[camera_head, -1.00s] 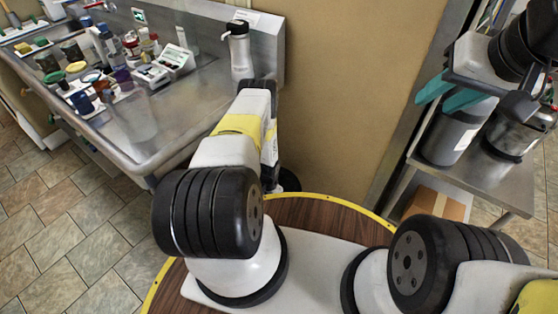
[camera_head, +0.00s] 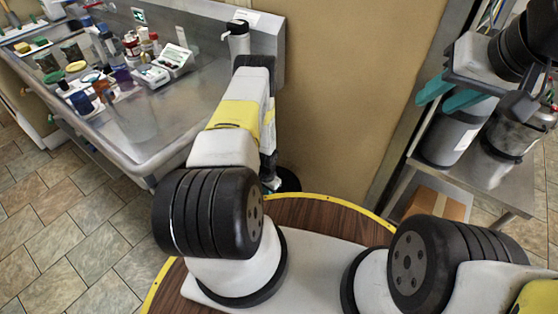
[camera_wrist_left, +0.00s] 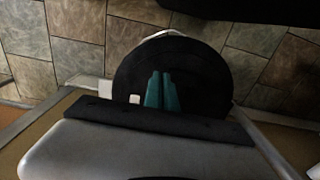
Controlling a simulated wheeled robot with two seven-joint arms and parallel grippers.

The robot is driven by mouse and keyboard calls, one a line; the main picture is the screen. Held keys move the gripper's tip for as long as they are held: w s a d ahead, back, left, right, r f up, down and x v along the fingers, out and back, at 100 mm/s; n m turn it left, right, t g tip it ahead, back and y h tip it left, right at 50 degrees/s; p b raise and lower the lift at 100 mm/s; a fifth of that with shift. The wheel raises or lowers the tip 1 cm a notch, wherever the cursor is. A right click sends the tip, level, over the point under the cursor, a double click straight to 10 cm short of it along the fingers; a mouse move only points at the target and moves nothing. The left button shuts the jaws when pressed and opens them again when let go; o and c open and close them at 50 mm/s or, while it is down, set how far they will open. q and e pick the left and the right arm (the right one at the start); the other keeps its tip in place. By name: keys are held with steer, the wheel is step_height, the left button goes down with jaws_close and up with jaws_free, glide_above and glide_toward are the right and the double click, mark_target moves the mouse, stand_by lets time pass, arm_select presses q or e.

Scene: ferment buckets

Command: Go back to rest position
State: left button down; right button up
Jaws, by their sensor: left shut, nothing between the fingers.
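My left gripper (camera_wrist_left: 161,90) shows in the left wrist view with its two teal fingers side by side, touching and empty. My right gripper (camera_head: 433,102) is at the right of the head view, above the metal table. Its two teal fingers are apart, with nothing seen between them. A grey bucket (camera_head: 447,138) with a white label stands below it.
A steel sink counter (camera_head: 165,110) at the left bears several bottles and jars, a white device (camera_head: 174,60) and a pump bottle (camera_head: 239,45) by the wall. A cardboard box (camera_head: 437,204) sits on the lower shelf of the metal table (camera_head: 510,198). Tiled floor (camera_head: 60,225) is clear at left.

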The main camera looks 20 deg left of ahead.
arm_select(q)
steer(key=shift+r, duration=0.9)
